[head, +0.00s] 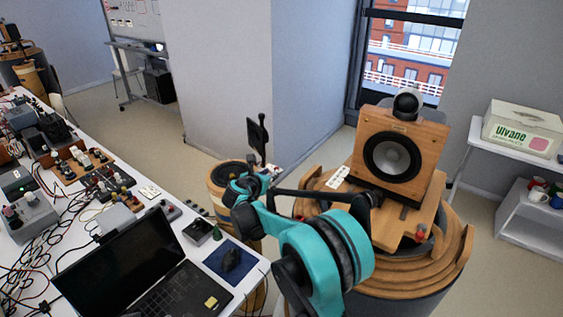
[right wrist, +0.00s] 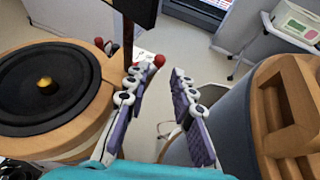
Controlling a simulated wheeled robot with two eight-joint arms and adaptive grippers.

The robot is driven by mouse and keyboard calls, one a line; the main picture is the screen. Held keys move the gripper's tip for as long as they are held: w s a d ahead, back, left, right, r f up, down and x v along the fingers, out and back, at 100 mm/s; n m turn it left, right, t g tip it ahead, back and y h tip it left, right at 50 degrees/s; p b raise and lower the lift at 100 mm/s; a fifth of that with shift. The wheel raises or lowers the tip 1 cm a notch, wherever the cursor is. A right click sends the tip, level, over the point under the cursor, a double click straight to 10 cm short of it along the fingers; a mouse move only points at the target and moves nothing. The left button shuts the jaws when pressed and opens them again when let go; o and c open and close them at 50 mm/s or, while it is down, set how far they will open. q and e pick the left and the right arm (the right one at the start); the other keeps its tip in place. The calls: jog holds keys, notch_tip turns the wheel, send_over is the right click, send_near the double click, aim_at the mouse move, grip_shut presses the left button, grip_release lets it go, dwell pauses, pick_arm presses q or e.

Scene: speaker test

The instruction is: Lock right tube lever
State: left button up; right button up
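My right gripper (head: 272,170) is at the end of my teal arm, beside the left wooden barrel. In the right wrist view my right gripper (right wrist: 157,80) is open, with its two padded fingers apart and nothing held between them. A red ball knob (right wrist: 159,60), apparently a lever end, shows just beyond the fingertips, nearer the left finger. I cannot tell whether it touches that finger. Part of its shaft is hidden. In the head view a red-tipped lever (head: 420,234) stands at the right speaker's wooden base. My left gripper is not in view.
The wooden speaker (head: 427,152) stands on a stepped round base. The left barrel (right wrist: 93,120) with a black cone is close to my gripper. A dark upright panel (head: 257,137) rises beside it. A cluttered table with a laptop (head: 125,265) fills the left.

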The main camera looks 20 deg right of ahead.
aim_at(276, 168)
jog(key=b+x, duration=0.2)
jog(key=x, duration=0.6)
jog(key=shift+r, duration=0.15)
grip_shut()
